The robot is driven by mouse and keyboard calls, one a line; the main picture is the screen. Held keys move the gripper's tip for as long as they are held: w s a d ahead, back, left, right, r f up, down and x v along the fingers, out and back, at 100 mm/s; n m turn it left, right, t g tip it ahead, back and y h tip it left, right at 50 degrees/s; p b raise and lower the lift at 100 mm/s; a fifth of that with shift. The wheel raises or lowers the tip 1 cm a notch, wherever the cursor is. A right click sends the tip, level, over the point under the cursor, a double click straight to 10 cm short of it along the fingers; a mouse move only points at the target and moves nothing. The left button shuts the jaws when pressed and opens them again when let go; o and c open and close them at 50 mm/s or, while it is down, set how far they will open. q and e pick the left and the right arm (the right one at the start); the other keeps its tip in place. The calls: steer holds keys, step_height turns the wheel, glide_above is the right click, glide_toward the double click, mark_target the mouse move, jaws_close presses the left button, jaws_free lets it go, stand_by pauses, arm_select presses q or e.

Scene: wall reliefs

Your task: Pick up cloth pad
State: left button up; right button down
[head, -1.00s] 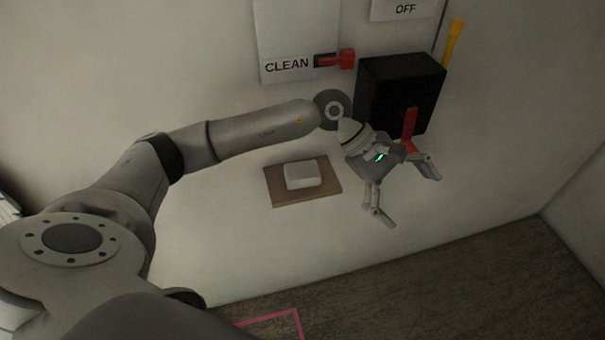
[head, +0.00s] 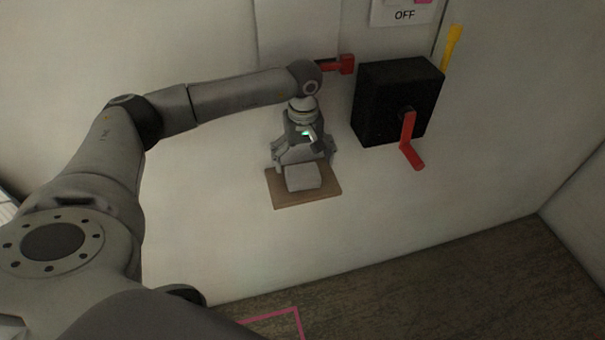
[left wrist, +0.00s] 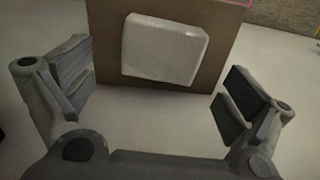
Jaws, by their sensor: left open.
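The cloth pad (head: 303,177) is a small white block with rounded edges. It sits on a brown board (head: 308,199) against the white wall. My left gripper (head: 303,158) is just above the pad in the head view, its fingers spread and pointing down toward the board. In the left wrist view the pad (left wrist: 164,48) lies ahead, beyond and between the two open fingers (left wrist: 160,85), with nothing between them. The fingers appear apart from the pad. The right gripper is not in view.
A black box (head: 397,100) with a red crank handle (head: 410,140) is on the wall to the right. A red lever (head: 340,65) is above, and a yellow handle (head: 453,45) is at upper right. An OFF sign (head: 404,14) hangs above. The wall below the board is clear.

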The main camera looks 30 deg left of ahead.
mark_target(303, 172)
arm_select(q)
steer(key=f+p, duration=0.2)
steer(key=f, duration=0.2)
steer(key=shift+s+f, duration=0.15)
steer(key=shift+s, duration=0.05)
steer(key=shift+f, duration=0.25)
steer(key=c, duration=0.9)
